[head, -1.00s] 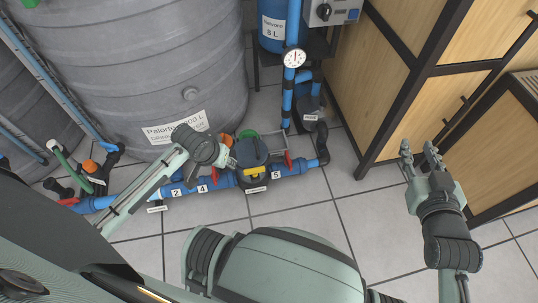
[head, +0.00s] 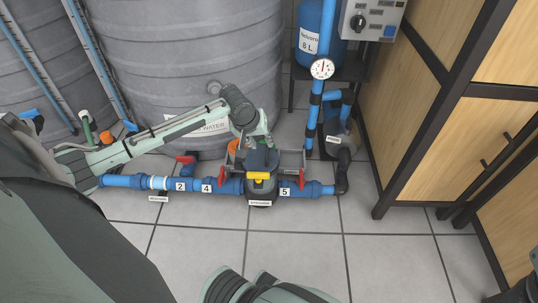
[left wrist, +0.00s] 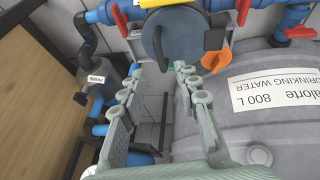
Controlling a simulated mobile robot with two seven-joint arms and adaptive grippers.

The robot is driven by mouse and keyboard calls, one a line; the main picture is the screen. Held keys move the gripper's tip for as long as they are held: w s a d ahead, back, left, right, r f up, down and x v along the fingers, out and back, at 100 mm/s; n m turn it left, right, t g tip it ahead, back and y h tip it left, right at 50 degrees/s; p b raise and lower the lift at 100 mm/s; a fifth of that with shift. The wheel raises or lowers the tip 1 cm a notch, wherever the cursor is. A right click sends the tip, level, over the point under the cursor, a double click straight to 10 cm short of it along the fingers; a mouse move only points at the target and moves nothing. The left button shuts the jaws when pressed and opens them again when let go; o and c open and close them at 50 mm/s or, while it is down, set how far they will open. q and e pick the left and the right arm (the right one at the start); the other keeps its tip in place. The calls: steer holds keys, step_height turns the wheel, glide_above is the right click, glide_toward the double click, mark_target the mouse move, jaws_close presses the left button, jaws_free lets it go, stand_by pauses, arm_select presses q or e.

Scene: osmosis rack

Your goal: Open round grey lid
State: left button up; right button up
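The round grey lid (head: 262,160) is a dark blue-grey disc on top of a filter housing in the blue pipe line, with a yellow tab on its front. In the left wrist view the lid (left wrist: 182,32) is at the top centre, just beyond the fingertips. My left gripper (head: 258,138) is over the back of the housing and hides part of it. In the left wrist view its two fingers (left wrist: 158,75) are apart with nothing between them; contact with the lid cannot be told.
The blue pipe (head: 219,187) with red valve handles (head: 222,177) runs along the floor. A big grey tank (head: 190,60) stands behind. A pump (head: 338,140) and wooden cabinet (head: 420,130) are at the right. The front floor is clear.

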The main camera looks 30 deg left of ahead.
mark_target(267, 151)
arm_select(q)
steer(key=b+x, duration=0.2)
steer(key=x, duration=0.5)
steer(key=shift+b, duration=0.35)
steer(key=shift+s, duration=0.1)
jaws_close()
